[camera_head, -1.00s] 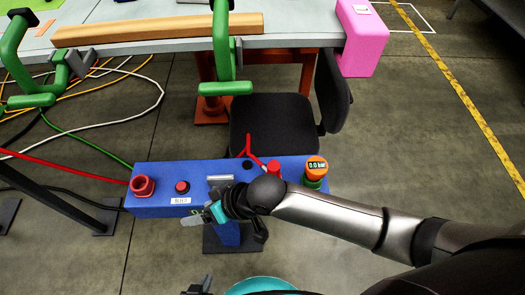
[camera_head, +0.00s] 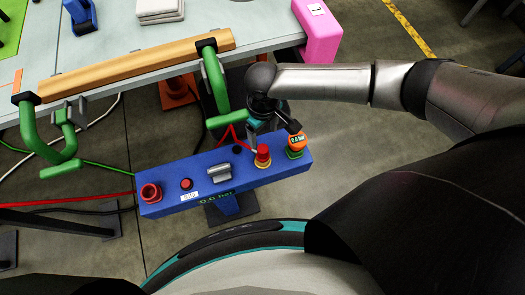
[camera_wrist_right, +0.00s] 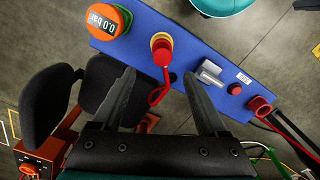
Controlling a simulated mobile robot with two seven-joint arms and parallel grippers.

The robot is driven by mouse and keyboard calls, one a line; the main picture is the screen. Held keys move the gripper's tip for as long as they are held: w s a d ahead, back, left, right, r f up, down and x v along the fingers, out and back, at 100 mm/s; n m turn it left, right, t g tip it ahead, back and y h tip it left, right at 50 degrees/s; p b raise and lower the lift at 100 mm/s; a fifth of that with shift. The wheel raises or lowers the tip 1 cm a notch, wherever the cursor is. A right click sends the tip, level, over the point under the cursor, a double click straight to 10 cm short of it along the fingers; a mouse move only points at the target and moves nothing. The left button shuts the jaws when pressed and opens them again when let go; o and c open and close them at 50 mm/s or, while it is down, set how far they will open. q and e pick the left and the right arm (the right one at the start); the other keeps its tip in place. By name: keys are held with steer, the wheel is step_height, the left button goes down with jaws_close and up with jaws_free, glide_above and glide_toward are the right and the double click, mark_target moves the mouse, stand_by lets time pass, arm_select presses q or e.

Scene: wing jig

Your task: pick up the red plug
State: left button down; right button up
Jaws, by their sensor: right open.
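The red plug (camera_head: 262,152) stands in a yellow ring on top of the blue box (camera_head: 215,181), right of the grey handle. It also shows in the right wrist view (camera_wrist_right: 161,52), with a red cord hanging from it. My right gripper (camera_head: 272,128) is open and empty, behind the plug in the head view. In the wrist view its fingertips (camera_wrist_right: 160,76) are spread either side of the plug's line, and the plug lies beyond them. No contact is visible. My left gripper is out of view.
An orange gauge (camera_head: 296,142) stands right of the plug. A grey handle (camera_head: 219,173), a red button (camera_head: 186,184) and a red socket (camera_head: 151,192) are to its left. A table with green clamps (camera_head: 212,80) is behind; a dark chair (camera_wrist_right: 60,101) is close by.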

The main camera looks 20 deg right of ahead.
mark_target(263, 148)
step_height(263, 148, down, 10)
steer(key=b, duration=0.2)
steer(key=shift+s+a+b, duration=0.1)
steer(key=shift+s+b, duration=0.05)
steer(key=shift+b, duration=0.25)
steer(key=shift+r, duration=0.1)
jaws_close()
stand_by(0.4)
